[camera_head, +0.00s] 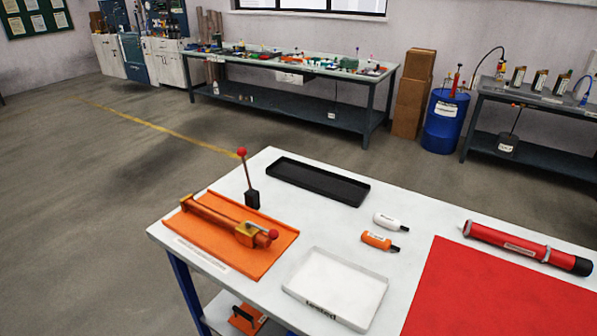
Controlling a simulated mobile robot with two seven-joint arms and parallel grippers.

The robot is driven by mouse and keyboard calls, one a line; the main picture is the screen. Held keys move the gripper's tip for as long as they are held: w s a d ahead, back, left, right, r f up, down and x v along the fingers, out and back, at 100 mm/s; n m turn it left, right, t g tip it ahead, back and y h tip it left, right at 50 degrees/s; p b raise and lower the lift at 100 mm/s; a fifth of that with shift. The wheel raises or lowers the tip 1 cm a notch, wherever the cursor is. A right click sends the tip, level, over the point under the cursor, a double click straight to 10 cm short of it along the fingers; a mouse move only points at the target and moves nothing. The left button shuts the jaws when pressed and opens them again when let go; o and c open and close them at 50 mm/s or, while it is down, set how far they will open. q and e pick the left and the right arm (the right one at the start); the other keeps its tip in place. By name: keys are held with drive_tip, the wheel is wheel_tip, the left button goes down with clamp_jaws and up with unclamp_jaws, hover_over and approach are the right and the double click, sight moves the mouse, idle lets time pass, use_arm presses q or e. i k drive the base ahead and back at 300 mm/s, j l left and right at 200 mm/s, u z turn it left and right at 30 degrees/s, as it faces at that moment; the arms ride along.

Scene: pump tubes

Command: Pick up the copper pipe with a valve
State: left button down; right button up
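On the white table, a copper-coloured pipe (220,217) lies over an orange plate (262,262) at the left. It has a brass block at each end, and a lever with a red knob (273,234) sits at its near right end. An upright thin lever with a red ball (247,175) rises from a black base behind the pipe. I cannot tell whether this lever is joined to the pipe. Neither of my grippers is in view.
A black tray (268,174) lies at the back of the table (400,205). A white tray (378,300) is at the front, near a white bottle (385,221) and an orange bottle (375,241). A red mat (490,300) and red tube (510,243) are right.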

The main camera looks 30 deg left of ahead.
sight(252, 237)
drive_tip(key=u, duration=0.45)
drive_tip(key=j+u, duration=0.1)
drive_tip(key=u, duration=0.3)
drive_tip(key=i+u, duration=0.1)
drive_tip(key=u, duration=0.35)
drive_tip(key=i+j, duration=0.1)
